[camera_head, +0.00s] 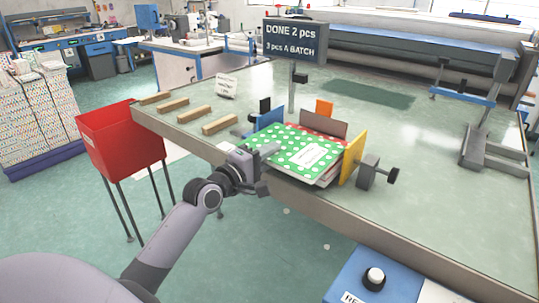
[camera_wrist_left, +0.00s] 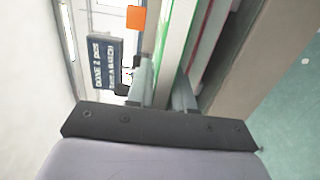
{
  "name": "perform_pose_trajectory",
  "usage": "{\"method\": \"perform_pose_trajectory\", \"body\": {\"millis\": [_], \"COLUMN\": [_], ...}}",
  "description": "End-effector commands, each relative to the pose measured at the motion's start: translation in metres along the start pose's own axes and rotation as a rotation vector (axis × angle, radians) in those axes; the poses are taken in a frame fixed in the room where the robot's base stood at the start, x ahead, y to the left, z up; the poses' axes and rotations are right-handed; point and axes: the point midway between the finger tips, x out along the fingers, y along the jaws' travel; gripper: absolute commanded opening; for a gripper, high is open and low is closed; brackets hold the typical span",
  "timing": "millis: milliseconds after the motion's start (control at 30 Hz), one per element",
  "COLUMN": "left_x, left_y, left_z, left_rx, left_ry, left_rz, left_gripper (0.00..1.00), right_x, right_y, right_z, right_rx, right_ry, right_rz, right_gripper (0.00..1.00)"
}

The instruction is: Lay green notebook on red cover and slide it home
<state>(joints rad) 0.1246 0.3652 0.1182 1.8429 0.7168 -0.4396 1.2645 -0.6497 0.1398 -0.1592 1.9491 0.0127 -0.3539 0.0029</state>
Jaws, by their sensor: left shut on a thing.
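The green notebook (camera_head: 290,142), with white dots and a white label, lies nearly flat on a stack in the fixture at the table's near edge. My left gripper (camera_head: 268,151) is shut on its left near edge. In the left wrist view the fingers (camera_wrist_left: 163,92) close on the notebook's edge (camera_wrist_left: 172,45). Pale page edges and a thin red line (camera_wrist_left: 212,42) show beside it; this may be the red cover, which is mostly hidden under the notebook. I cannot tell whether the notebook touches the back stop. My right gripper is not in view.
A blue guide (camera_head: 271,118), a brown plate (camera_head: 323,124) and a yellow plate (camera_head: 354,146) with a knobbed clamp (camera_head: 368,172) surround the stack. A sign (camera_head: 295,40) reads "DONE 2 pcs, 3 pcs A BATCH".

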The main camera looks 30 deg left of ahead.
Motion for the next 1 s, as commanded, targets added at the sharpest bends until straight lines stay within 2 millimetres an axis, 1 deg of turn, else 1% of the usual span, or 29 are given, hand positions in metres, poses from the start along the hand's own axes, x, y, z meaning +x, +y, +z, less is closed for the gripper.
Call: {"method": "perform_pose_trajectory", "body": {"millis": [67, 633, 667, 700, 733, 1000], "left_x": [0.0, 0.0, 0.0, 0.0, 0.0, 0.0], "left_y": [0.002, -0.005, -0.005, -0.005, -0.005, -0.009], "left_z": [0.0, 0.0, 0.0, 0.0, 0.0, 0.0], "left_rx": [0.0, 0.001, 0.001, 0.001, 0.001, 0.0], "left_ry": [0.001, 0.001, 0.001, 0.001, 0.001, 0.0], "left_rz": [0.006, 0.005, 0.005, 0.005, 0.004, -0.004], "left_gripper": [0.0, 0.0, 0.28, 0.41, 0.51, 0.51], "right_x": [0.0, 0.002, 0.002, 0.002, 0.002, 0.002], "right_y": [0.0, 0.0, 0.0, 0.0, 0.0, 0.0], "right_z": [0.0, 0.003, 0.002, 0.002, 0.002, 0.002], "right_rx": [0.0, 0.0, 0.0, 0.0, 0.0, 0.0], "right_ry": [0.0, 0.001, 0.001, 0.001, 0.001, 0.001], "right_rz": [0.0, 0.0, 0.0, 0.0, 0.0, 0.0], "right_gripper": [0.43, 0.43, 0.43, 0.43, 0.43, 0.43]}}
